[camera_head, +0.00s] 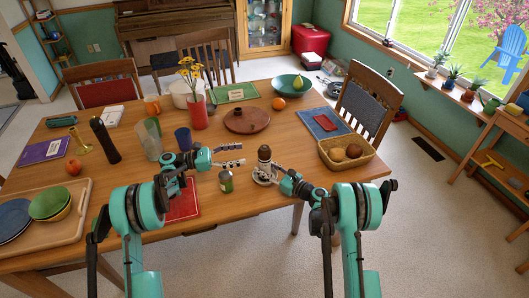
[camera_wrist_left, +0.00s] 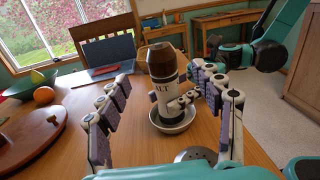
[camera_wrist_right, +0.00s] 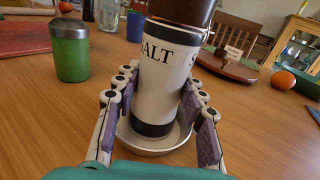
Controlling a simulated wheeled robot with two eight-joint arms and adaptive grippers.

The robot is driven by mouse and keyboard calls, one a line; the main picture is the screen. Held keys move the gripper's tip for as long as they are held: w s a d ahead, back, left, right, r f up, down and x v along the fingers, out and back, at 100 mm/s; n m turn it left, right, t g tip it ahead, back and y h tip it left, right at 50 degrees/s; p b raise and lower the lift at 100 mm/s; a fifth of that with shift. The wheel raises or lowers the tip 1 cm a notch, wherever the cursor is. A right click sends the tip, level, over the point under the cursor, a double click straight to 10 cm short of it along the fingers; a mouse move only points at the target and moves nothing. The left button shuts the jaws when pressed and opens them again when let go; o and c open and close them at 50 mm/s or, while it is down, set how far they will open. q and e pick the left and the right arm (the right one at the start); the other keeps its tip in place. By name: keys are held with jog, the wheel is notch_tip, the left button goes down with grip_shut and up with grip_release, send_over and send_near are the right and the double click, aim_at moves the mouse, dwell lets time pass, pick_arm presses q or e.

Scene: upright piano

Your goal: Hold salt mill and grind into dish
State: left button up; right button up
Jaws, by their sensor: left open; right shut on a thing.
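The salt mill (camera_head: 264,154) has a white body with dark lettering and a brown top. It stands upright over a small pale dish (camera_wrist_left: 172,124), its base within the rim in the right wrist view. I cannot tell whether the base touches the dish (camera_wrist_right: 155,145). My right gripper (camera_wrist_right: 158,88) is shut on the mill's white body (camera_wrist_right: 165,70). My left gripper (camera_head: 242,155) is open and empty, left of the mill. In the left wrist view its fingers (camera_wrist_left: 160,82) are spread, with the mill (camera_wrist_left: 162,80) beyond and between them.
A green jar (camera_head: 226,182) stands left of the mill, near the table's front edge. A blue cup (camera_head: 183,139) and clear glass (camera_head: 148,145) stand further left. Bare table lies between.

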aim_at(265, 152)
pick_arm(q)
jog(key=shift+n+t, duration=0.3)
jog(key=shift+t, duration=0.1)
jog(key=x, duration=0.7)
jog(key=f+x, duration=0.1)
jog(key=x, duration=0.2)
jog(key=shift+s+d+f, duration=0.15)
jog(key=shift+s+d, duration=0.05)
jog(key=shift+d, duration=0.05)
jog(key=shift+c, duration=0.4)
jog(key=c, duration=1.1)
jog(key=shift+w+g, duration=0.1)
jog(key=shift+g, duration=0.2)
